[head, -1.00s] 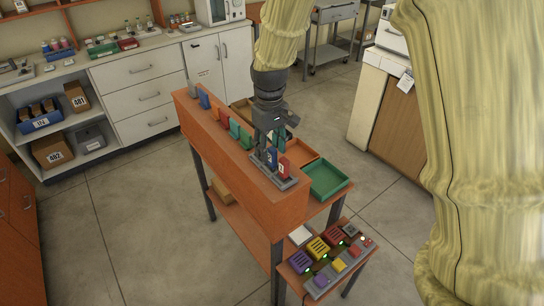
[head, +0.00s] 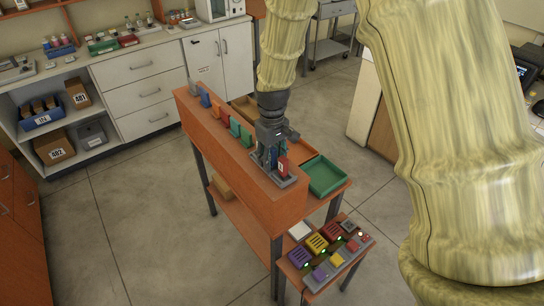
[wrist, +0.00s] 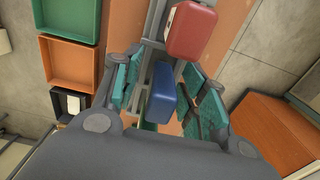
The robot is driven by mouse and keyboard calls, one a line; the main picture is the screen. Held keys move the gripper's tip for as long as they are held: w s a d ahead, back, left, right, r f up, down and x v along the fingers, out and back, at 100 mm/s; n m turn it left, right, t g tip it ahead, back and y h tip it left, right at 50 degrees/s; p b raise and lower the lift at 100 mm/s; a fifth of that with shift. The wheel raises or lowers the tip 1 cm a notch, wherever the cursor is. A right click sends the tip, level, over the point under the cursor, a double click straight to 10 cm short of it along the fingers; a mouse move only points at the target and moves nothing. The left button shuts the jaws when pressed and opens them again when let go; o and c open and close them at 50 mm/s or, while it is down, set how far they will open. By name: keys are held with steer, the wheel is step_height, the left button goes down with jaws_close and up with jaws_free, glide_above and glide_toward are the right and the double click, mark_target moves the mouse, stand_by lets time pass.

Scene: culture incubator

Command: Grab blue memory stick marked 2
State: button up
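The blue memory stick (wrist: 162,92) stands in a grey rack (head: 288,183) at the near end of the orange shelf top. In the wrist view it lies between the two teal finger pads of my gripper (wrist: 165,95), with gaps showing on both sides. My gripper (head: 268,160) points down over the rack, open around the blue stick. In the head view the fingers mostly hide the blue stick, and its number cannot be read. A red memory stick (wrist: 191,30) stands right beside it in the same rack, also visible in the head view (head: 282,166).
A green tray (head: 326,177) sits to the right. Below is a panel with coloured blocks (head: 338,256). Open floor lies to the left.

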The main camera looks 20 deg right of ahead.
steer(key=c, duration=0.8)
steer(key=shift+r, duration=0.1)
